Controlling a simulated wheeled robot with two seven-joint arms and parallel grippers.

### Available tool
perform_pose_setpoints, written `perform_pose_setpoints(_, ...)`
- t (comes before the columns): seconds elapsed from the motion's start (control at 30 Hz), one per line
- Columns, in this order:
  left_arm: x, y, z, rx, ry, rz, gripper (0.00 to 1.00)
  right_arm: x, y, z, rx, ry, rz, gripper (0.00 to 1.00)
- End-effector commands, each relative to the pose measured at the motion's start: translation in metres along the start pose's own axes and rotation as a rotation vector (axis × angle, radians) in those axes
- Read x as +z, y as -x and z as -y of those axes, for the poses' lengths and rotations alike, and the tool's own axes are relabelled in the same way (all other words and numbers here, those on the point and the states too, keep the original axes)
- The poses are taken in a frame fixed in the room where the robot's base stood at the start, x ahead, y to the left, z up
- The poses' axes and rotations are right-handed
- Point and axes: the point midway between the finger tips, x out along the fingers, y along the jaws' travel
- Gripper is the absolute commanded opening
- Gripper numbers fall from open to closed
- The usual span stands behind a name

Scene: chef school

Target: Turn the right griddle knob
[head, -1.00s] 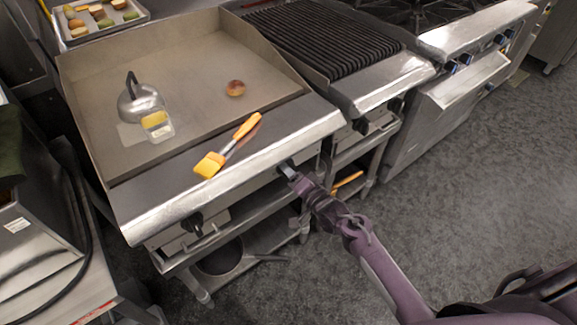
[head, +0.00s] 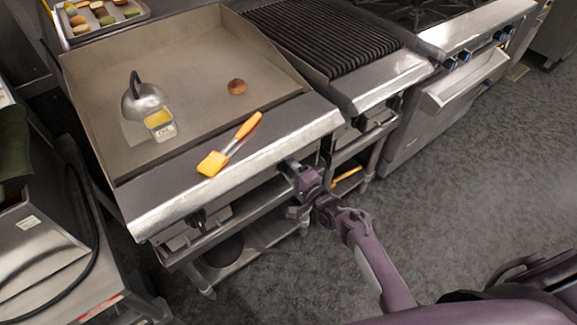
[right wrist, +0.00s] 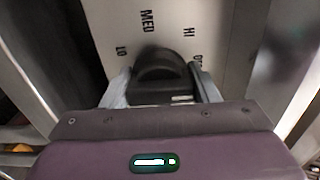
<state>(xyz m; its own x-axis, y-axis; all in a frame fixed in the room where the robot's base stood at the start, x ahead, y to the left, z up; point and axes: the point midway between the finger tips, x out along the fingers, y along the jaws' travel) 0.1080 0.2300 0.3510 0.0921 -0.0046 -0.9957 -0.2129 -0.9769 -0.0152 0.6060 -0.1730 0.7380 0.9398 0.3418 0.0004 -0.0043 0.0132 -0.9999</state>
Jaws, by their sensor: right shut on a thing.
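The griddle (head: 190,85) stands at the left in the head view. In the right wrist view the knob (right wrist: 160,65) is black and round, on a pale panel with LO, MED and HI marks. My right gripper (right wrist: 162,92) is shut on it, one finger on each side. The griddle's left knob (head: 197,218) shows on the front panel in the head view. My left gripper is not in view.
On the griddle are a domed metal press (head: 143,98), a small clear container with yellow contents (head: 160,124) and a bun (head: 237,86). An orange brush (head: 230,146) lies on the front ledge. A ribbed grill (head: 318,38) adjoins at the right. The floor (head: 470,180) in front is clear.

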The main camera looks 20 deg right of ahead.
Motion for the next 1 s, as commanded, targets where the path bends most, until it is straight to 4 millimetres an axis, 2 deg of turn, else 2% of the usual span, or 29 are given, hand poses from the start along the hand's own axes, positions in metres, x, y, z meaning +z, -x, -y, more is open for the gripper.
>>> perform_pose_setpoints(0.33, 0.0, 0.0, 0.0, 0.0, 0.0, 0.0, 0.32, -0.001, 0.0, 0.0, 0.0, -0.003, -0.002, 0.32)
perform_pose_setpoints(0.37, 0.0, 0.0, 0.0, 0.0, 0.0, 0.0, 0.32, -0.001, 0.0, 0.0, 0.0, -0.002, -0.002, 0.58)
perform_pose_setpoints(0.5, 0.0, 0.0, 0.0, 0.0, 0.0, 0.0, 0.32, -0.001, 0.0, 0.0, 0.0, -0.002, -0.001, 0.76)
perform_pose_setpoints(0.8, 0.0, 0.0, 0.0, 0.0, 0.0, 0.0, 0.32, 0.0, 0.002, 0.0, 0.001, -0.001, -0.001, 0.76)
perform_pose_setpoints(0.87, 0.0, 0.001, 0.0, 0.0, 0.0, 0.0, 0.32, -0.001, 0.006, -0.001, 0.001, -0.002, -0.001, 0.76)
perform_pose_setpoints(1.0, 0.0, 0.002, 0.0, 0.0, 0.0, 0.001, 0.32, 0.0, 0.028, -0.001, 0.003, -0.002, -0.001, 0.76)
